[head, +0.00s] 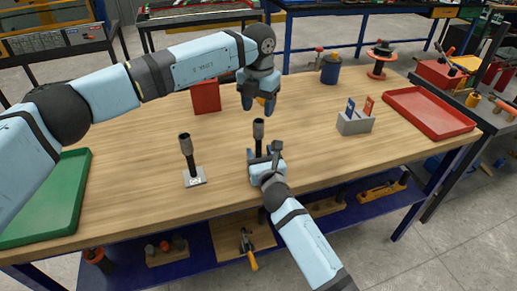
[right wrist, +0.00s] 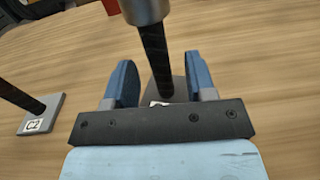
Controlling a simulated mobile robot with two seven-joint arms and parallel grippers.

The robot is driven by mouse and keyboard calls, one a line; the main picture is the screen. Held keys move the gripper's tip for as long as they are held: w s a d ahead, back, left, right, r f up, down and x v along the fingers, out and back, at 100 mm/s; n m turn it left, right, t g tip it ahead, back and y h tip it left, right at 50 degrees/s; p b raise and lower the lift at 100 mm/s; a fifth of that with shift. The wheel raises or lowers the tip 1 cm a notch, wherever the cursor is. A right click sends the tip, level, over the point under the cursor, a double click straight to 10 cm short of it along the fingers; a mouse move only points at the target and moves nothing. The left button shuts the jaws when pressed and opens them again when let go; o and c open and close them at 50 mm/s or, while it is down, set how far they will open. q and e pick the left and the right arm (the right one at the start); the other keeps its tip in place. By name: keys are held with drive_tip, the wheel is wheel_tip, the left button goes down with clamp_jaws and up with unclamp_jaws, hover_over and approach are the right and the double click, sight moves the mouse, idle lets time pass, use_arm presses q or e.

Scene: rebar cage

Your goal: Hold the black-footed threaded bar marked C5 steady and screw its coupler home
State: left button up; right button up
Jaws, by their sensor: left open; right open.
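A dark threaded bar (head: 258,147) with a grey coupler (head: 258,126) on top stands upright near the table's middle. In the right wrist view the bar (right wrist: 155,55) rises from a dark foot (right wrist: 180,89), between the fingers of my open right gripper (right wrist: 160,62). Gaps show beside the bar. Its foot label is mostly hidden, so I cannot read it. My left gripper (head: 259,106) is open, fingers down, just above the coupler and apart from it. A second bar (head: 189,158) stands to the left on a grey foot marked C2 (right wrist: 34,125).
A green tray (head: 75,190) lies at the left and a red tray (head: 430,111) at the right. A grey block (head: 355,124) with blue and red tags, a red box (head: 205,96) and a blue pot (head: 330,70) stand around. Wood between them is clear.

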drive_tip(key=shift+x, duration=1.05)
clamp_jaws()
